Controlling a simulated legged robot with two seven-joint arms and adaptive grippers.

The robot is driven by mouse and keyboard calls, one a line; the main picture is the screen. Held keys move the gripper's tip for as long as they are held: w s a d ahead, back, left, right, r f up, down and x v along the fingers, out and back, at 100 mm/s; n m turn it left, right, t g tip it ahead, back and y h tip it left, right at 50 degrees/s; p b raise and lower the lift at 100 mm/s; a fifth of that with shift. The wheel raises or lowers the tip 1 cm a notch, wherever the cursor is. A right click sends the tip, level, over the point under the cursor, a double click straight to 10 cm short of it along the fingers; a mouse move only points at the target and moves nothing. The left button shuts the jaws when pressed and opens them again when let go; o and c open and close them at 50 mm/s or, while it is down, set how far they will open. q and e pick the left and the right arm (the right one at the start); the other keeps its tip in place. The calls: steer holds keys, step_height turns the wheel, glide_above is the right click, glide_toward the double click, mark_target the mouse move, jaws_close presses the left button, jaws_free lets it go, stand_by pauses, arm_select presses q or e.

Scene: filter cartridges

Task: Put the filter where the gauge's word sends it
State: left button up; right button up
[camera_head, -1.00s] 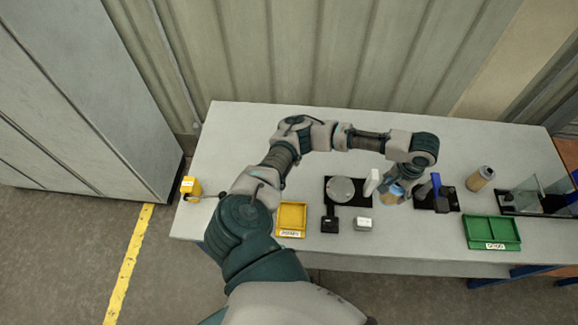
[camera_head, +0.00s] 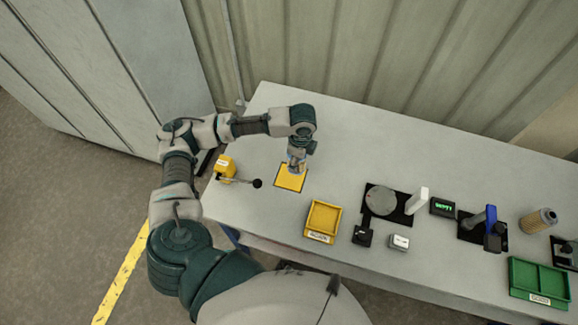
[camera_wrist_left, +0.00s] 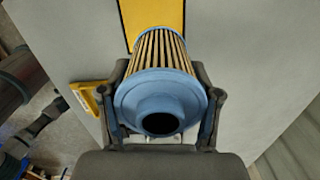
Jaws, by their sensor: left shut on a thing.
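My left gripper (camera_head: 297,166) is shut on a pleated filter with blue end caps. The wrist view shows the filter (camera_wrist_left: 160,75) between the two fingers, its open blue end facing the camera. The gripper is over a flat yellow square (camera_head: 289,180) on the table; I cannot tell whether the filter touches it. A small black gauge display (camera_head: 443,207) shows a green word, too small to read surely. A yellow tray (camera_head: 309,226) and a green two-part tray (camera_head: 514,285) stand at the front edge, both with labels. My right gripper is not in view.
A yellow box with a lever (camera_head: 226,168) stands left of the square. A round grey plate (camera_head: 381,200) on a black base, a black-and-blue device (camera_head: 493,236) and another tan filter (camera_head: 538,220) stand to the right. The table's back is clear.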

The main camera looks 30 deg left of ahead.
arm_select(q)
steer(key=m, duration=0.1)
steer(key=f+m, duration=0.1)
steer(key=s+f+m, duration=0.1)
steer(key=m, duration=0.1)
steer(key=shift+a+b, duration=0.3)
steer(key=shift+b, duration=0.1)
steer(key=shift+s+a+f+m, duration=0.2)
steer(key=shift+a+f+m, duration=0.15)
steer(key=shift+m, duration=0.55)
steer(key=shift+f+b, duration=0.1)
steer(key=shift+b, duration=0.2)
steer(key=shift+f+b, duration=0.75)
steer(key=shift+b, duration=0.25)
steer(key=shift+d+f, duration=0.1)
steer(key=shift+f, duration=0.8)
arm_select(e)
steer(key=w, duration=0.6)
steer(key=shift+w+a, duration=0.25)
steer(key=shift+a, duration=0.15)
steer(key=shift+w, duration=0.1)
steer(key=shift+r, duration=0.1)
